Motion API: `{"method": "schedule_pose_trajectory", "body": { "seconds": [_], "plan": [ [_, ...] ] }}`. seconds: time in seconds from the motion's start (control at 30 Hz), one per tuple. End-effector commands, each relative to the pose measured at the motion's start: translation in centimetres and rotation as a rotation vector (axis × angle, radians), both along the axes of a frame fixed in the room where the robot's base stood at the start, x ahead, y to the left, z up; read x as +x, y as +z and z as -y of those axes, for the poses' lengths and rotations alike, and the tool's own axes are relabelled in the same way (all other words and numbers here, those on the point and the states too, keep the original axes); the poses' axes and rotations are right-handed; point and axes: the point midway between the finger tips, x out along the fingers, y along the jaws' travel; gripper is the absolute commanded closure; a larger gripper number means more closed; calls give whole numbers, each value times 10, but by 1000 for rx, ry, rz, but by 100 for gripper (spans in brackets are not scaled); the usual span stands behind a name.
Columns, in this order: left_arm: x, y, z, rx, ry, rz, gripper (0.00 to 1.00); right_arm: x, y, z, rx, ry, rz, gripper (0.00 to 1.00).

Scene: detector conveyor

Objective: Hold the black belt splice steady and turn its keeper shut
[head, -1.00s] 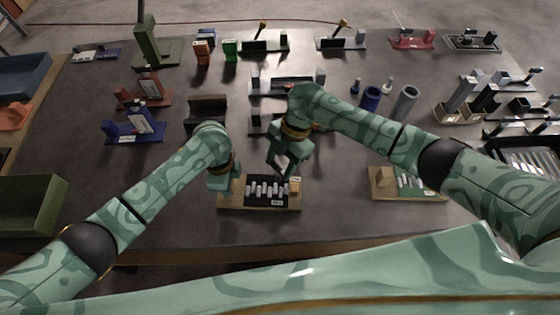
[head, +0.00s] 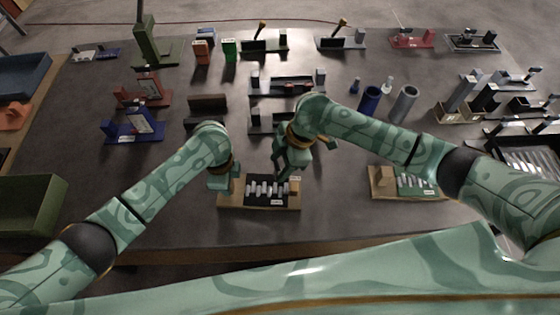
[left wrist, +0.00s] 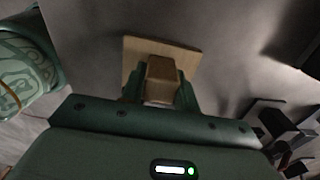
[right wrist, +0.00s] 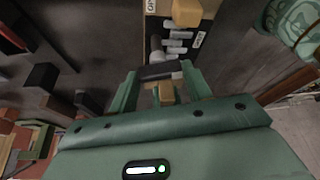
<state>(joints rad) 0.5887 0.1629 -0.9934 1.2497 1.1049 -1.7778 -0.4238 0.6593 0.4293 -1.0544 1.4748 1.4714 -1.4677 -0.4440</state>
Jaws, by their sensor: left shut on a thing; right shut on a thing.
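The black belt splice (head: 268,203), a black panel with a row of pale bars, lies on a wooden board (head: 232,204) near the table's front. My left gripper (head: 222,184) is at the board's left end. The left wrist view shows it shut on a wooden block (left wrist: 161,72) on the board. My right gripper (head: 284,172) is over the splice's far right part. In the right wrist view it is shut on the keeper, a dark bar (right wrist: 160,71) with a tan piece below (right wrist: 167,92). The fingers partly hide the keeper, so its angle is unclear.
A similar board with a green splice (head: 414,185) lies to the right. Blue (head: 369,99) and grey (head: 404,104) cylinders stand behind it. A blue stand (head: 138,128) is at the left. The table in front of the board is clear.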

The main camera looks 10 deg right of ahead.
Motion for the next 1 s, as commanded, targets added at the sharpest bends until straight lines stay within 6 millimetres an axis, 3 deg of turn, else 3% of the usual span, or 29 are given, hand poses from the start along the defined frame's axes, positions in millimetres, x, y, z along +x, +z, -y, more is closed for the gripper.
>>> {"method": "schedule_pose_trajectory", "body": {
  "seconds": [0.43,1.0],
  "plan": [
    [0,0,-1,2,-1,-1,100,-1,1,1,0,-265,2,74],
    [0,-1,-1,3,-1,-1,100,-1,1,1,1,-319,2,74]
  ]
}}
